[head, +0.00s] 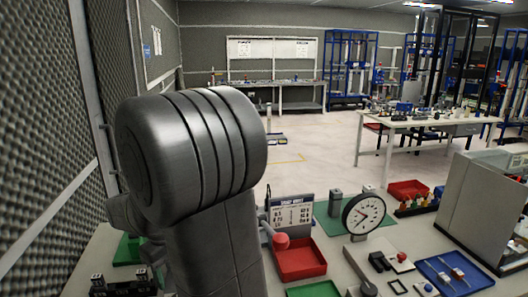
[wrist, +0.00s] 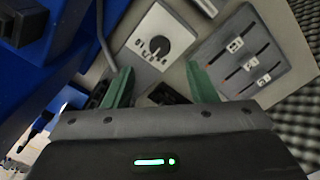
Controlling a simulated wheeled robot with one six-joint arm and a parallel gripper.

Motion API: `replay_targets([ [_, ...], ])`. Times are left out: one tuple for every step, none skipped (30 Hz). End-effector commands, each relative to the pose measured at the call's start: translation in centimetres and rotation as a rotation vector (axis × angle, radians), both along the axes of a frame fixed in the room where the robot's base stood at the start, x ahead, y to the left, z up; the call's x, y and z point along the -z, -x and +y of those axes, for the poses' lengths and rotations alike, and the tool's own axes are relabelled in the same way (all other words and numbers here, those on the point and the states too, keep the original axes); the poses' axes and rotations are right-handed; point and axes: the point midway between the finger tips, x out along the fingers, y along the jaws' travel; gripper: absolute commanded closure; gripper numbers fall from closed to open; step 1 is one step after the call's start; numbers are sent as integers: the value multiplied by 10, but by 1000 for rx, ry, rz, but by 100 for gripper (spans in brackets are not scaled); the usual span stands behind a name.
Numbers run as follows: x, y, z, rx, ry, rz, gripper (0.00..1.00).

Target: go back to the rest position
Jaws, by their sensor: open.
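My gripper (wrist: 160,90) shows in the wrist view with its two green fingers spread apart. It is open, and nothing is between the fingertips. Beyond the fingers are a light panel with a dark round knob (wrist: 155,44) and a grey panel with several slots and white labels (wrist: 241,62). I cannot tell how far the fingers are from these panels. In the head view my own grey arm fills the left middle, and my gripper is hidden there.
A bench in front holds a red tray (head: 300,260), a round dial gauge (head: 363,213), a blue tray (head: 453,275) and a grey cabinet (head: 482,210). A foam wall (head: 45,130) stands close at the left. Open floor (head: 310,150) lies beyond the bench.

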Motion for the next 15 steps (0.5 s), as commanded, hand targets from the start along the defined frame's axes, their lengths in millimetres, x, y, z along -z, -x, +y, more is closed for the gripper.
replay_targets([
  [11, 1, -1, 0, 5, 4, 48],
  [17, 1, -1, 0, 5, 4, 48],
  [25, 1, -1, 0, 4, 3, 48],
  [31, 0, -1, 0, 4, 3, 48],
  [37, 1, -1, 0, 5, 4, 48],
  [44, 1, -1, 0, 4, 3, 48],
  [49, 0, 0, 0, 4, 3, 48],
  [54, 1, -1, 0, 4, 3, 48],
  [60, 1, -1, 0, 3, 3, 48],
  [65, 1, -1, 0, 4, 3, 48],
  [68, 0, 0, 0, 2, 2, 48],
  [72, 0, 0, 0, 2, 2, 48],
  [75, 0, 0, 0, 1, 2, 48],
  [77, 0, 0, 0, 2, 1, 48],
  [80, 0, 0, 0, 2, 1, 48],
])
